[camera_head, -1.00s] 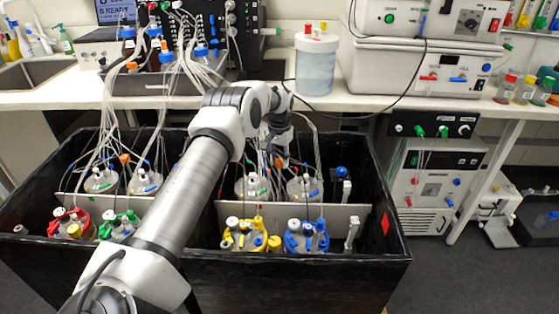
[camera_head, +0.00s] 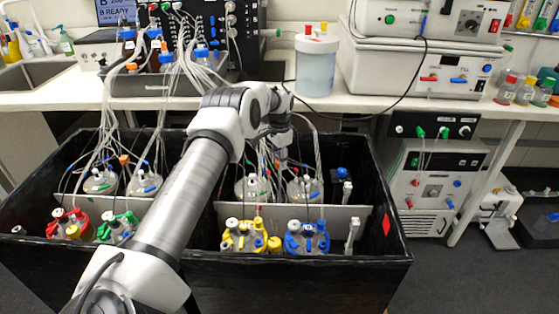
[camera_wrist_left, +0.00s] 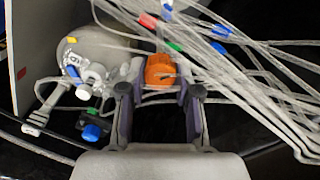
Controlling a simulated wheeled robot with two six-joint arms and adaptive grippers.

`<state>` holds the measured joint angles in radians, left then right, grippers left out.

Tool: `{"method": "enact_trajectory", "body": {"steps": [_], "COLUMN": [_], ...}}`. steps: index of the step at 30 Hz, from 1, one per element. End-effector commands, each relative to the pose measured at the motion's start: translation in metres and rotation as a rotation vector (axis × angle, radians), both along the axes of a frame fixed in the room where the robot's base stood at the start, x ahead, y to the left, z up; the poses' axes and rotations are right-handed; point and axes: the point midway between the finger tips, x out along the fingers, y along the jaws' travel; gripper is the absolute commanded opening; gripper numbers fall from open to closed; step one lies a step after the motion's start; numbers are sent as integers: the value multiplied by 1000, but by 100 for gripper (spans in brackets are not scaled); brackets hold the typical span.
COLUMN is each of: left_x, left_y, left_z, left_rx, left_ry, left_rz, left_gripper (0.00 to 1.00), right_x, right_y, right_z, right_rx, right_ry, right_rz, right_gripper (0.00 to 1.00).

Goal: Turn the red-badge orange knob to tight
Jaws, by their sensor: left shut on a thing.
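In the left wrist view, an orange knob (camera_wrist_left: 160,71) sits between the two fingers of my left gripper (camera_wrist_left: 158,88). The fingers are shut on its sides. In the head view my left gripper (camera_head: 280,152) reaches down into the black box, behind the middle flasks, and the knob is mostly hidden by the gripper and tubing. I cannot make out a red badge on the held knob or read its turn angle. Another orange knob (camera_head: 124,159) shows at the left back of the box. My right gripper is not in view.
The black box (camera_head: 330,270) holds several flasks, including ones with yellow (camera_head: 246,238) and blue (camera_head: 306,240) fittings. Thin tubes with coloured clips run close beside my left gripper. A blue knob (camera_wrist_left: 92,132) is nearby. Grey divider plates (camera_head: 330,212) stand between the flask rows.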

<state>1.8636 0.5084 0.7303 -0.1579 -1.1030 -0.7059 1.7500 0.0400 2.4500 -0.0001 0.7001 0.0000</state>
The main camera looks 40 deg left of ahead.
Motion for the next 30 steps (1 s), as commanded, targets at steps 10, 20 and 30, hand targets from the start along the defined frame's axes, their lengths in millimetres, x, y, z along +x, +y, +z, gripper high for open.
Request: {"method": "enact_trajectory", "body": {"steps": [10,20,30], "left_x": [0,0,1], "left_y": [0,0,0], "left_z": [0,1,67], "left_rx": [0,0,0], "left_ry": [0,0,-4], "left_rz": [-1,0,0], "left_gripper": [54,57,57], "right_x": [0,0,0], "right_y": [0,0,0], "right_z": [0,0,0], "right_rx": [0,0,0], "right_ry": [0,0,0], "right_rz": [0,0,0], "right_gripper": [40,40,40]}}
